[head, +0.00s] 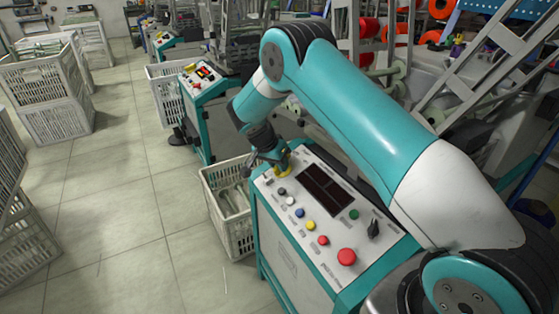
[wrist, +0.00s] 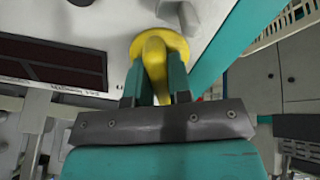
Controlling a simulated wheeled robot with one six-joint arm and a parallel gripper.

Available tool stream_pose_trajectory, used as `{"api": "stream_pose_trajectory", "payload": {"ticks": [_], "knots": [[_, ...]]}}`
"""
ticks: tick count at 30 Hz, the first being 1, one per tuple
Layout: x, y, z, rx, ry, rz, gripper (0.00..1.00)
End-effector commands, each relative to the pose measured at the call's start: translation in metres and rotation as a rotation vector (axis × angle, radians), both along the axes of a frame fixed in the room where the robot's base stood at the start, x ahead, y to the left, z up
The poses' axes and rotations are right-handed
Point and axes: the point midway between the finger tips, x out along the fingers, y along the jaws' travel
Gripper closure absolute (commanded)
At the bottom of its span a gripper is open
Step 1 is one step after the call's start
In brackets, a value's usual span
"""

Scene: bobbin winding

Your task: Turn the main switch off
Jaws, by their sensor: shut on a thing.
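The main switch (head: 284,175) is a yellow round disc with a raised yellow handle, at the far left corner of the near control panel in the head view. In the wrist view the yellow main switch (wrist: 153,45) fills the top centre, its handle running up and down the picture. My gripper (head: 281,163) reaches down onto it from above. In the wrist view the two dark green fingers of my gripper (wrist: 156,78) stand on either side of the handle and are shut on it. Part of the handle is hidden between the fingers.
The panel (head: 318,237) carries several coloured buttons, a red mushroom button (head: 346,256), a black selector (head: 374,229) and a dark display (head: 326,189). A white crate (head: 232,212) stands left of the cabinet.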

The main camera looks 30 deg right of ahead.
Motion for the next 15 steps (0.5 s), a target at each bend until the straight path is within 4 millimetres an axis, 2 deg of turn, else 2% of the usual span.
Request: {"api": "stream_pose_trajectory", "payload": {"ticks": [15], "knots": [[0.0006, 0.0006, 0.0003, 0.001, 0.028, 0.062, 1.0]]}}
